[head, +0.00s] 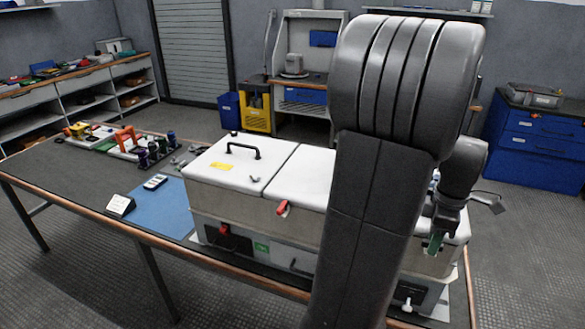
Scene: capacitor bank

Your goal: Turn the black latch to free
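The capacitor bank (230,212) is a pale grey cabinet with white lids, standing on the long table. I cannot make out a black latch with certainty; a small dark part (293,265) sits low on the front, left of my arm. A red latch (283,208) is on the upper front edge and a red knob (224,229) is lower left. A white handle (407,303) is at the lower right. My gripper (437,241) is at the cabinet's right end, with something green at its tips; its opening is unclear. My arm hides the cabinet's middle right.
A black lid handle (243,150) stands up from the left lid. A blue mat (163,207), a small meter (155,181) and a white card (120,205) lie left of the cabinet. Several tools are at the table's far left. Floor is free right of the table.

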